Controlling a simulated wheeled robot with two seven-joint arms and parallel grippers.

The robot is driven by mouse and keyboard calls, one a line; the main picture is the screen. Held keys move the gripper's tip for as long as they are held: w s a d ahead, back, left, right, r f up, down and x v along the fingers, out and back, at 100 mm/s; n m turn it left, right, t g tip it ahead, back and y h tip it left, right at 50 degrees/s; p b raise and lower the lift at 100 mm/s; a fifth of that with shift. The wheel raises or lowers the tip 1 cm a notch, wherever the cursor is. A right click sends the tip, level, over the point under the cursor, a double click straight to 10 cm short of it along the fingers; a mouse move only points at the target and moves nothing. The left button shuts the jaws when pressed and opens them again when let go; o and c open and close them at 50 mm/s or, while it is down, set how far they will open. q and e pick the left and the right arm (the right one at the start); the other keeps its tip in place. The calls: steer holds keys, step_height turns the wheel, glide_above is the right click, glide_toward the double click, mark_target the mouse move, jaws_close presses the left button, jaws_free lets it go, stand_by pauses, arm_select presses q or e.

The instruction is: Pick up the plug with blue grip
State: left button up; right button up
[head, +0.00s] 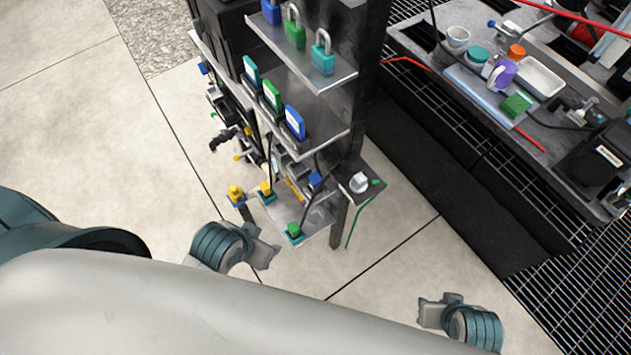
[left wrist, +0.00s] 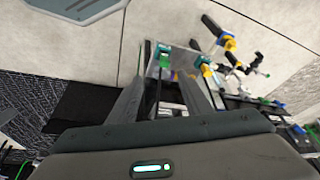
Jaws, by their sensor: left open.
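A small blue grip (head: 316,180) shows beside the low metal shelf of the dark rack; whether it is the task's plug is unclear, and its lower part is hidden. A yellow plug on a blue base (head: 235,194) stands at the shelf's left; it also shows in the left wrist view (left wrist: 228,42). A green-topped plug (head: 294,231) and a yellow-topped plug (head: 266,189) sit on the shelf. My left gripper (head: 268,250) is open, in front of the shelf; its spread fingers show in the left wrist view (left wrist: 165,85). My right gripper (head: 428,312) is at lower right, away from the plugs; its jaw gap is unclear.
The rack's upper shelf (head: 325,78) carries padlocks. Blue, green and teal tagged blocks (head: 294,122) stand on the shelf below. Dark cables hang near the low shelf. A cluttered bench (head: 440,72) stands at right. Open floor (head: 100,130) lies left.

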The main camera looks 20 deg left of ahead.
mark_target(313, 180)
arm_select(q)
steer(key=w+d+r+m+t+h, duration=0.1)
steer(key=w+d+r+m+h, duration=0.4)
steer(key=w+r, duration=0.6)
arm_select(e)
steer(key=s+f+g, duration=0.1)
steer(key=s+f, duration=0.2)
steer(key=f, duration=0.9)
steer(key=s+f+g, duration=0.1)
steer(key=s+f, duration=0.1)
steer(key=f, duration=1)
arm_select(q)
steer(key=w+a+r+m, duration=0.2)
steer(key=w+a, duration=0.1)
steer(key=a, duration=0.2)
steer(key=shift+w+a+r+g+y+p, duration=0.2)
steer(key=shift+a+r+g+y+p, duration=0.1)
steer(key=shift+a+g+y+p, duration=0.1)
arm_select(e)
steer(key=s+d+f, duration=0.2)
steer(key=s+f, duration=0.5)
steer(key=s, duration=0.1)
steer(key=s+d+f, duration=0.1)
steer(key=s+f, duration=0.6)
steer(key=s, duration=0.1)
steer(key=shift+s+d+f+g, duration=0.25)
steer(key=shift+d+g, duration=0.05)
steer(key=shift+d, duration=0.05)
arm_select(q)
steer(key=shift+d, duration=0.1)
